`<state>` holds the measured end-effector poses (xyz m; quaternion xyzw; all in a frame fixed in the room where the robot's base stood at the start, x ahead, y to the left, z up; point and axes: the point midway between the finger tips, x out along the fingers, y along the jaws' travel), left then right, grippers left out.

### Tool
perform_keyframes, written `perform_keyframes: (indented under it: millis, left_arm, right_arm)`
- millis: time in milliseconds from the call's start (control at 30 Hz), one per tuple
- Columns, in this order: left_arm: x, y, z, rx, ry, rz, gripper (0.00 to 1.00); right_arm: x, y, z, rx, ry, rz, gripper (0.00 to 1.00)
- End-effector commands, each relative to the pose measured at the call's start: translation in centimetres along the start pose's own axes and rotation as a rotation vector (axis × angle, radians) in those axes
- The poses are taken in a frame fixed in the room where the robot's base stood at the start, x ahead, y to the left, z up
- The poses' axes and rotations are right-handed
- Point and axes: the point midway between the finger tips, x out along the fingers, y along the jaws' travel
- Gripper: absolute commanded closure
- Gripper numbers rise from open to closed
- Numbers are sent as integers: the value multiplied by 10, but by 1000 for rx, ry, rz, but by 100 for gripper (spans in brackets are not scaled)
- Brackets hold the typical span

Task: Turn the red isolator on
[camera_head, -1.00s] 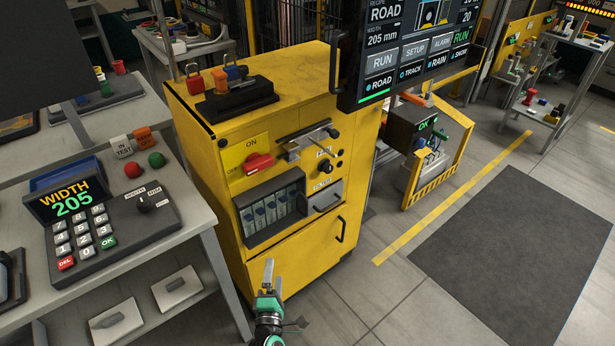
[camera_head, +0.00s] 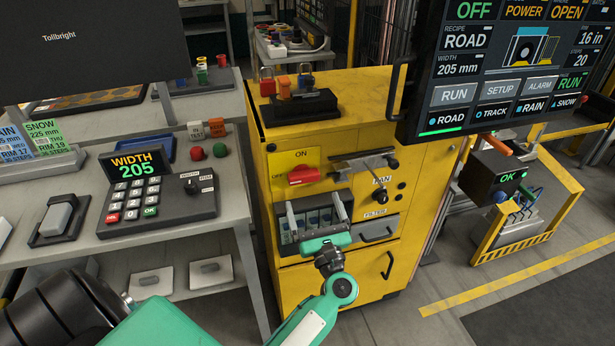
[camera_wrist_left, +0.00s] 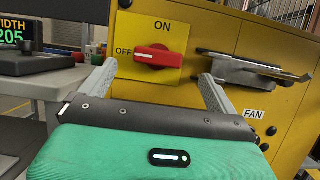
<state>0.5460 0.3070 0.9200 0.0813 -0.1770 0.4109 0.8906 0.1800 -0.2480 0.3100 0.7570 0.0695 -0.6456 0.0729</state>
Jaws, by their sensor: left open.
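The red isolator (camera_head: 304,175) is a rotary handle on a yellow plate marked ON at the top and OFF at the left, on the front of the yellow cabinet (camera_head: 345,290). Its handle lies roughly level, with a white mark toward OFF in the left wrist view (camera_wrist_left: 155,56). My left gripper (camera_head: 315,210) is open and empty, below and in front of the isolator. In the left wrist view its two fingers (camera_wrist_left: 158,74) point up toward the plate, one on each side of the handle and apart from it. My right gripper is not in view.
A metal latch bar (camera_head: 362,165) sticks out right of the isolator, with the FAN knobs beside it. A padlock stand (camera_head: 298,106) is on the cabinet top. The monitor (camera_head: 510,70) overhangs at right. A grey bench with a keypad (camera_head: 150,195) is at left.

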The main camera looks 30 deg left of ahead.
Motion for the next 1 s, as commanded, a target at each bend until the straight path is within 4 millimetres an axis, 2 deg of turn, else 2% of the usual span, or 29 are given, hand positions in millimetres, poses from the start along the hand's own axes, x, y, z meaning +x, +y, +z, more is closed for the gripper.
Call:
perform_keyframes:
  millis: [33,100,333,500,800,1000]
  left_arm:
    - [14,0,4,2,-4,1,5]
    - [29,0,4,2,-4,0,5]
    - [64,0,2,2,-2,-1,5]
    - [74,0,0,3,-1,-1,5]
    - [76,0,0,2,0,-1,5]
    - [76,0,0,2,0,-1,45]
  right_arm:
    - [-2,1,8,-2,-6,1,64]
    - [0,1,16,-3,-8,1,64]
    - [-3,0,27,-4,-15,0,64]
    - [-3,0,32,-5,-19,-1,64]
    - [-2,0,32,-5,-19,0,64]
    - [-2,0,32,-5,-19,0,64]
